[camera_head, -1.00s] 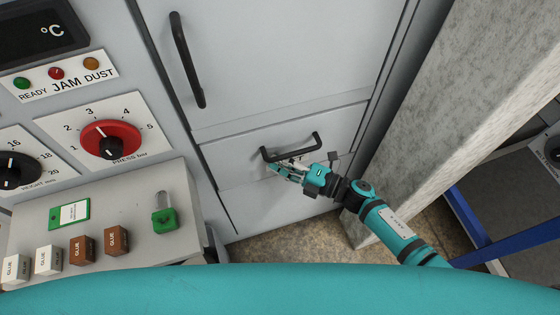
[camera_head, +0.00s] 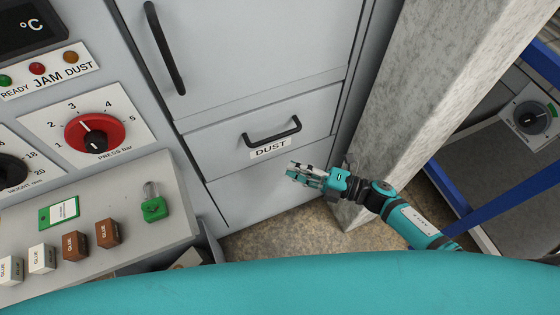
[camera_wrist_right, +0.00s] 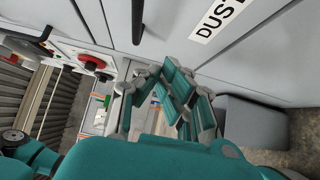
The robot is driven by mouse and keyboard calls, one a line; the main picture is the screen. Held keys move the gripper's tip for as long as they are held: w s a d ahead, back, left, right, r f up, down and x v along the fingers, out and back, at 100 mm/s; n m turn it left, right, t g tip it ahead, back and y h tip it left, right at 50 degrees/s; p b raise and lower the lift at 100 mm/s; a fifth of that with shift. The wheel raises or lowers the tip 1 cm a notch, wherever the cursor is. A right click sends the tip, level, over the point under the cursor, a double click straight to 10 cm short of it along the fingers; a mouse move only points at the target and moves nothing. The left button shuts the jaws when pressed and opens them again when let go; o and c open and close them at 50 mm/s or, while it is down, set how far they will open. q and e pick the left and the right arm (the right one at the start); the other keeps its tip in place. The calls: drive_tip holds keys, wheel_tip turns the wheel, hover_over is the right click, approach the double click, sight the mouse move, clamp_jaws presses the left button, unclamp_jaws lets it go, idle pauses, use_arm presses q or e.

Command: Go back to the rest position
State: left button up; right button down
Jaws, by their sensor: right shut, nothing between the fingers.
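My right gripper (camera_head: 298,173) is shut and empty in the head view. It hangs in front of the cabinet, below and to the right of the DUST drawer handle (camera_head: 271,131), apart from it. The gripper's teal fingers also show in the right wrist view (camera_wrist_right: 178,95). The DUST drawer (camera_head: 225,138) is a grey front with a black bar handle and a white label (camera_head: 270,148); it looks flush with the cabinet. My left gripper is not in view.
A blue frame (camera_head: 500,205) is farther right. At the left are a red press dial (camera_head: 95,132) and a ledge (camera_head: 170,225) with a green-based part (camera_head: 154,208) and several glue blocks (camera_head: 75,245). Floor (camera_head: 290,232) shows below.

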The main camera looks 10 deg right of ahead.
drive_tip(key=s+d+f+m+t+h+p, duration=0.1)
drive_tip(key=s+d+f+m+h+p, duration=0.1)
drive_tip(key=d+f+m+h, duration=0.65)
drive_tip(key=s+d+f+m+t+h+p, duration=0.1)
drive_tip(key=s+d+f+m+t+h, duration=0.15)
drive_tip(key=d+f+m, duration=0.6)
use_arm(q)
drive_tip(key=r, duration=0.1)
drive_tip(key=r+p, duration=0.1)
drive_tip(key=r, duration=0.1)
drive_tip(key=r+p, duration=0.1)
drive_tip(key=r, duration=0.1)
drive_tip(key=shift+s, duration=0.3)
use_arm(e)
drive_tip(key=s+f+m+g+h, duration=0.1)
drive_tip(key=s+f+m+g, duration=0.2)
drive_tip(key=s+f, duration=0.3)
drive_tip(key=s+a+f+m+g+h, duration=0.1)
drive_tip(key=s+f+m+g, duration=0.3)
drive_tip(key=s, duration=1)
drive_tip(key=s+f+m+g+h, duration=0.3)
drive_tip(key=s+f+m, duration=0.1)
drive_tip(key=s+f, duration=0.5)
drive_tip(key=shift+s+a+g, duration=0.35)
drive_tip(key=shift+s, duration=0.3)
